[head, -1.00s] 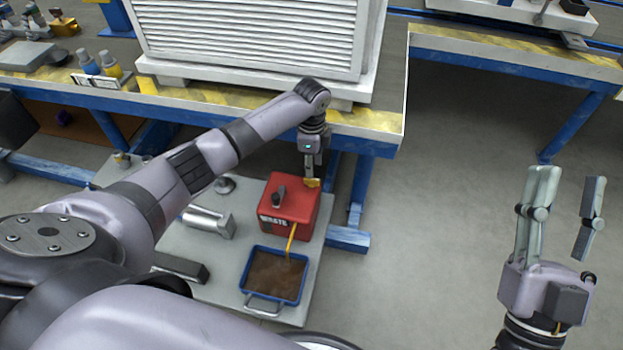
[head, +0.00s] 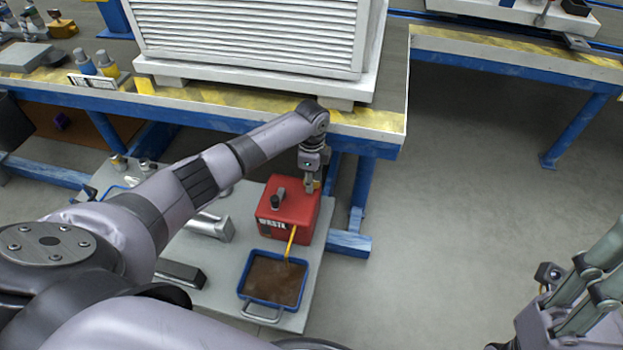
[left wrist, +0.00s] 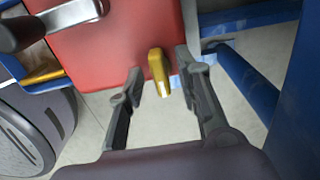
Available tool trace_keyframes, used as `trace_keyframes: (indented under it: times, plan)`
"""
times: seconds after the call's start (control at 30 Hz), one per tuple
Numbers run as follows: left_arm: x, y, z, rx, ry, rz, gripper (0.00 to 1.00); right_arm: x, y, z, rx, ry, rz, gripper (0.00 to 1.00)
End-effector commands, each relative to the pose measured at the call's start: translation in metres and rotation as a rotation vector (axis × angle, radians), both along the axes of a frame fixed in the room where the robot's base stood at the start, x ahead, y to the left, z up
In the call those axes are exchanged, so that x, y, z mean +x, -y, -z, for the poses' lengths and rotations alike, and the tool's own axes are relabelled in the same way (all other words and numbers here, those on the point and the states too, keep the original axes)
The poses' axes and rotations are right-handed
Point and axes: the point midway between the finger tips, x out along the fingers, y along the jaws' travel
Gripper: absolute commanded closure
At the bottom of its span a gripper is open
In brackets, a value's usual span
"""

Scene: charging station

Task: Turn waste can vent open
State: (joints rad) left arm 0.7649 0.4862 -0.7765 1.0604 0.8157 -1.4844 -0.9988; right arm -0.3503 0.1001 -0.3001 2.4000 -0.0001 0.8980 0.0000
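The red waste can (head: 272,218) stands on a grey platform, with a black cap on top. Its yellow vent lever (left wrist: 158,70) is at the can's edge in the left wrist view. My left gripper (left wrist: 160,75) is open, with one finger on each side of the lever and gaps showing on both sides. In the head view, my left gripper (head: 311,187) points down at the can's far right corner and partly hides the lever. My right gripper (head: 600,275) is at the right edge, cut off and away from the can; its fingertips are out of view.
A blue tray (head: 243,286) of brown liquid sits in front of the can, with a yellow spout above it. A blue-framed workbench (head: 362,147) with a white louvred box (head: 250,40) stands close behind the can. The floor to the right is clear.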

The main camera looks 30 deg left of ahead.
Motion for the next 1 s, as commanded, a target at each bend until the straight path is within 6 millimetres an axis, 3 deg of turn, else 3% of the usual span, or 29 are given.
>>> trace_keyframes:
  times: [0.13, 0.6, 1.0]
  plan:
    - [-0.0001, 0.0001, 0.0, 0.0, 0.0, 0.0, 0.69, 0.0001, 0.0, -0.0001, 0.0, -0.001, 0.0, 0.6]
    - [-0.0003, 0.0001, 0.0, 0.0, -0.001, 0.0, 1.0, 0.0004, -0.0002, 0.0, -0.001, -0.002, 0.0, 0.6]
    - [-0.0007, 0.0001, -0.0001, 0.0, -0.002, -0.004, 1.0, 0.0015, -0.0005, -0.0007, -0.002, -0.008, 0.0, 0.6]
